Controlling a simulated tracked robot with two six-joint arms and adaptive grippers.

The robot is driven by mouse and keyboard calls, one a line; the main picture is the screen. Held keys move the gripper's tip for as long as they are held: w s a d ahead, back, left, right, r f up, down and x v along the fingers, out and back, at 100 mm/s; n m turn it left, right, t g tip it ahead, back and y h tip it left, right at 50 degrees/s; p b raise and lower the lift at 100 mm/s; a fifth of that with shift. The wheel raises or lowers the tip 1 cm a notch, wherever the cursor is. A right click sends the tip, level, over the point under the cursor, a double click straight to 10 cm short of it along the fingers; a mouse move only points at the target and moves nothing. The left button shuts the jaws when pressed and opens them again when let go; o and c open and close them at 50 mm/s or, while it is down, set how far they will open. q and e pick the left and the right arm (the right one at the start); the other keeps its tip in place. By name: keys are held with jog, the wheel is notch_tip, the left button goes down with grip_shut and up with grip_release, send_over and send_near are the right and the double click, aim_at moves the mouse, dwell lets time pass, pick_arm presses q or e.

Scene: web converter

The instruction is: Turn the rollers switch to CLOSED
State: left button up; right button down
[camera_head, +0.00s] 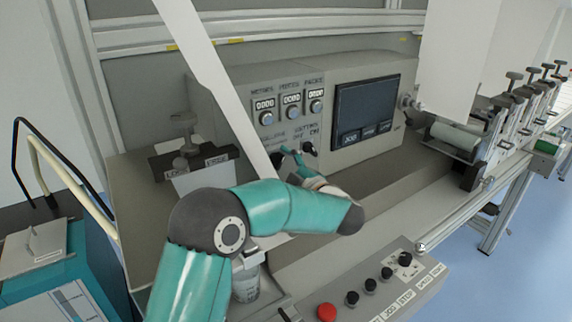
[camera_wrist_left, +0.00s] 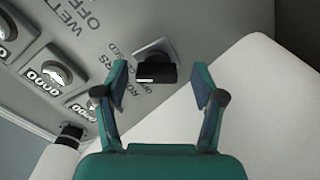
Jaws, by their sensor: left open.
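The rollers switch (camera_wrist_left: 157,68) is a black knob on a grey square plate in the left wrist view. Its label, partly covered by a finger, reads ROLLERS with OPEN and CLOSED beneath. I cannot tell which position it points to. My left gripper (camera_wrist_left: 160,80) is open, with one finger on each side of the switch; contact does not show. In the head view, my left gripper (camera_head: 285,155) is at the lower part of the grey control panel (camera_head: 235,92), partly behind my arm, and the switch is hidden there. My right gripper is not in view.
A white paper web (camera_head: 222,85) runs down close to the left gripper. The wetting switch (camera_head: 308,148) is just right of the gripper. Dials (camera_head: 291,99) and a dark screen (camera_head: 365,108) are above. A button box with a red button (camera_head: 327,312) is in front.

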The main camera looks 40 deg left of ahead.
pick_arm(q)
jog(key=shift+r, duration=0.1)
jog(key=shift+d, duration=0.15)
jog(key=v, duration=0.7)
jog(key=shift+s+d, duration=0.2)
jog(key=shift+d, duration=0.15)
